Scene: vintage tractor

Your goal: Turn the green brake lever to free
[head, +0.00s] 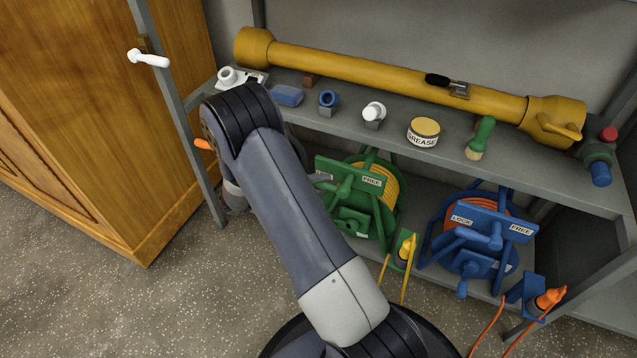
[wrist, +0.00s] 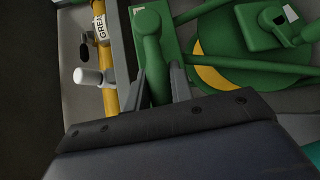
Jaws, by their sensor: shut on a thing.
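The green brake lever (head: 344,187) sits on the front plate of the green hose reel (head: 388,218) under the shelf in the head view. In the head view my gripper is mostly hidden behind my arm. I cannot tell the lever's exact angle.
A blue reel (head: 480,240) with LOCK and FREE labels stands to the right. The shelf (head: 300,112) above holds a grease tin (head: 424,131), a brush (head: 480,138) and a long yellow shaft (head: 370,75). A wooden cabinet (head: 90,110) stands left. The floor in front is clear.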

